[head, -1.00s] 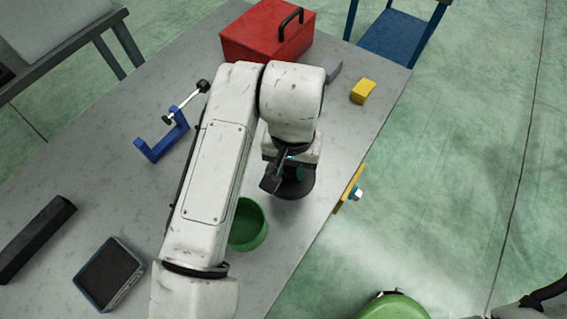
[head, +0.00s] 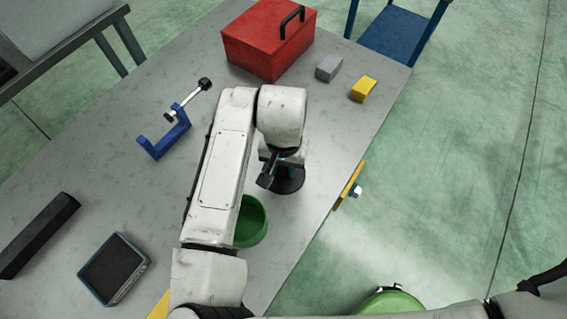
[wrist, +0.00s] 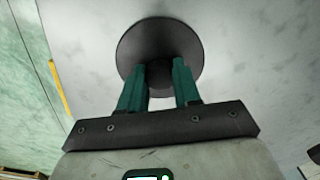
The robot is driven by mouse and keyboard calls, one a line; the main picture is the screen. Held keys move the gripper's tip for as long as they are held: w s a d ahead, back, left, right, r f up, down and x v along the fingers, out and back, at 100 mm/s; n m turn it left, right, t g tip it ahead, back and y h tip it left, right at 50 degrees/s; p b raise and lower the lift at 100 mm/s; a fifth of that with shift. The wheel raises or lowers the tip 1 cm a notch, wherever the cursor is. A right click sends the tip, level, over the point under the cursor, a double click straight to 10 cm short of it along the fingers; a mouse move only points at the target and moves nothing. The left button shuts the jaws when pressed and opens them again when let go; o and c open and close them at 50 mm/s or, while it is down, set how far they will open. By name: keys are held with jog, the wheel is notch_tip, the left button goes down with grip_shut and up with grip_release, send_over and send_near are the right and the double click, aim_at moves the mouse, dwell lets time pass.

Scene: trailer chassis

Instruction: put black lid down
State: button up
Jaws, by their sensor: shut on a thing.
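The black lid (head: 290,185) is a dark round disc with a knob. It is low over the grey table, just up and right of the green bowl (head: 251,224) in the head view. In the wrist view the lid (wrist: 137,42) lies beyond my fingers, its flat side along the table surface. My gripper (wrist: 159,72) has its two teal fingers shut on the lid's knob. My gripper also shows in the head view (head: 284,165), partly hidden by my arm. I cannot tell whether the lid touches the table.
A red toolbox (head: 262,45), a grey block (head: 329,68) and a yellow block (head: 363,89) stand at the back. A blue clamp (head: 165,138) lies left. A yellow item (head: 349,187) is at the right edge. Table around the lid's right side is clear.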

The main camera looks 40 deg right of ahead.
aim_at(284, 168)
jog(key=o, duration=1.1)
jog(key=shift+f, duration=0.1)
jog(key=shift+c, duration=0.2)
notch_tip(284, 168, up, 12)
jog(key=shift+b, duration=0.4)
